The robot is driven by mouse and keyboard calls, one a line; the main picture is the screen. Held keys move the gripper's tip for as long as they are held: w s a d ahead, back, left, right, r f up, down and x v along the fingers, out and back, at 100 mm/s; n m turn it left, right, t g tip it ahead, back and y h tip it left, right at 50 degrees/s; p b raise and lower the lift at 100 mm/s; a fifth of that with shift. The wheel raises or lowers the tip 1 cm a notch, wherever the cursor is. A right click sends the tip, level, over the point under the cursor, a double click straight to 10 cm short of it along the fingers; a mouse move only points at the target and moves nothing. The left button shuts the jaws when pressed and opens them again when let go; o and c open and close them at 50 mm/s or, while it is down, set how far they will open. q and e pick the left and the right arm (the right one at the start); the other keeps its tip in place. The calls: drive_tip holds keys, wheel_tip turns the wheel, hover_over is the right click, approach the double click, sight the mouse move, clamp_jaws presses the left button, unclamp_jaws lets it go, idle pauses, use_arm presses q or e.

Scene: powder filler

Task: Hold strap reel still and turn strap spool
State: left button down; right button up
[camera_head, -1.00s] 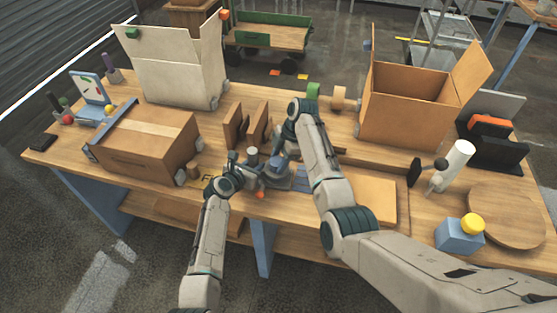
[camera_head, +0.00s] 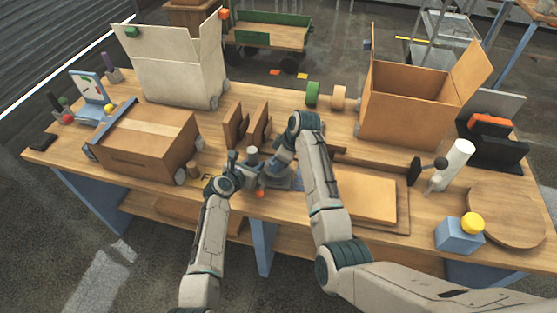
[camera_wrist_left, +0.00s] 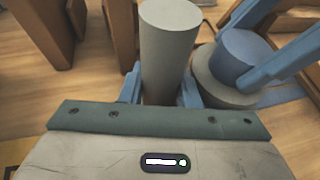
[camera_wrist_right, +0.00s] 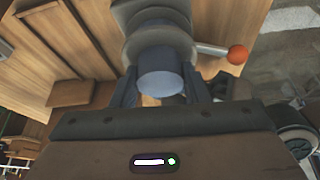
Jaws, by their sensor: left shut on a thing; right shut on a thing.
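My left gripper (camera_head: 248,168) is shut on an upright grey post (camera_head: 252,150), seen large between its fingers in the left wrist view (camera_wrist_left: 167,50); I take it as part of the strap reel. My right gripper (camera_head: 277,165) is shut on a short blue-grey cylinder, seen between its fingertips in the right wrist view (camera_wrist_right: 160,75). This knob rises from a round grey flanged body (camera_wrist_right: 155,30), which looks like the strap spool. It stands close beside the post in the left wrist view (camera_wrist_left: 222,85). A lever with an orange ball (camera_wrist_right: 237,54) sticks out from it.
A closed cardboard box (camera_head: 150,145) stands left of the grippers, with brown upright panels (camera_head: 235,125) behind. A shallow tray (camera_head: 402,205) holding a flat tan slab lies right of my right arm. An open box (camera_head: 400,120) stands at the back right.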

drive_tip(key=shift+m+t, duration=0.4)
drive_tip(key=shift+m, duration=0.8)
drive_tip(key=o, duration=1)
drive_tip(key=shift+c, duration=0.2)
drive_tip(key=shift+r, duration=0.1)
drive_tip(key=v, duration=1.1)
drive_tip(key=shift+s+r, duration=0.2)
drive_tip(key=shift+r, duration=0.2)
